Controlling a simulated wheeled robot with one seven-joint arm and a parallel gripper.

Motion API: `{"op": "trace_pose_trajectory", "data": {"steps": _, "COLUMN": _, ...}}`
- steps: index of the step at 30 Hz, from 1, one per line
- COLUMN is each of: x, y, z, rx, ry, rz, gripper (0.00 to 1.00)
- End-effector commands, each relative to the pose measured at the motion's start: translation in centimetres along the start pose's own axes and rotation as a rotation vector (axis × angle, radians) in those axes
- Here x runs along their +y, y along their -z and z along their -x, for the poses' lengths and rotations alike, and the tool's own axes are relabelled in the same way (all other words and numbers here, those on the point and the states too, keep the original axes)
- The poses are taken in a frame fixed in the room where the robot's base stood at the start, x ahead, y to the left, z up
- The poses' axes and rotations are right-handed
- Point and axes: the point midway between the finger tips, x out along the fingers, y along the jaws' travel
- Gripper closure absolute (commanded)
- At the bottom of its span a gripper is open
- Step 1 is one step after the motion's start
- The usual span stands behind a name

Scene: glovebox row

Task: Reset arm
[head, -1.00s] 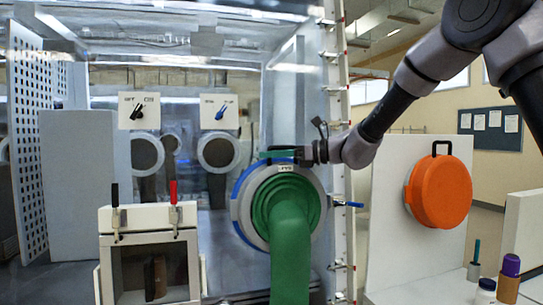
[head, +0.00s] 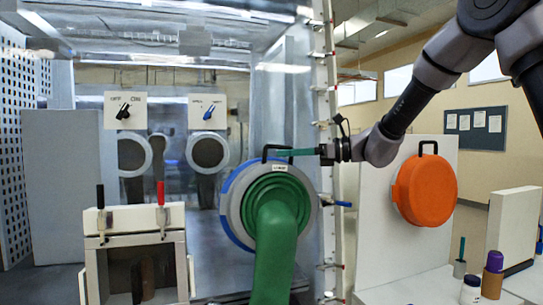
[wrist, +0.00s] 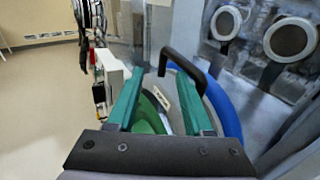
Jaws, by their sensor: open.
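My gripper (head: 280,153) is open, with green fingers pointing left at the top of the round glovebox port (head: 237,200). Its fingertips are close to the black handle (head: 265,150) on top of the port's grey and blue ring. In the wrist view my gripper (wrist: 158,85) has its fingers spread, with nothing clamped between them. The black handle (wrist: 186,62) shows just past the fingertips there; I cannot tell whether they touch. A green glove sleeve (head: 277,240) hangs from the port.
A blue-handled lever (head: 338,203) sticks out right of the port. An orange round lid (head: 425,190) hangs on a white panel at right. A white box with two levers (head: 135,220) stands at left. Bottles (head: 492,275) stand at lower right.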

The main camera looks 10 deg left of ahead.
Motion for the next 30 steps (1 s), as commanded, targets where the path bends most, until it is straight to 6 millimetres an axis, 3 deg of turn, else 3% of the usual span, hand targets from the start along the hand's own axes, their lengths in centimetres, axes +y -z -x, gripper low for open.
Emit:
{"op": "trace_pose_trajectory", "data": {"steps": 3, "x": -0.1, "y": -0.1, "z": 1.5, "rx": -0.001, "ry": 0.003, "rz": 0.001, "gripper": 0.48}}
{"op": "trace_pose_trajectory", "data": {"steps": 9, "x": 0.1, "y": 0.0, "z": 2.4, "rx": 0.002, "ry": 0.000, "rz": 0.005, "gripper": 0.48}}
{"op": "trace_pose_trajectory", "data": {"steps": 14, "x": 1.7, "y": -0.1, "z": 4.2, "rx": 0.074, "ry": -0.009, "rz": 0.105, "gripper": 0.48}}
{"op": "trace_pose_trajectory", "data": {"steps": 17, "x": 4.2, "y": 0.1, "z": 7.2, "rx": 0.195, "ry": -0.023, "rz": 0.269, "gripper": 0.48}}
{"op": "trace_pose_trajectory", "data": {"steps": 20, "x": 7.1, "y": 1.2, "z": 11.5, "rx": 0.367, "ry": -0.044, "rz": 0.484, "gripper": 0.48}}
{"op": "trace_pose_trajectory", "data": {"steps": 30, "x": 14.5, "y": 5.9, "z": 27.3, "rx": 1.009, "ry": -0.170, "rz": 1.154, "gripper": 0.48}}
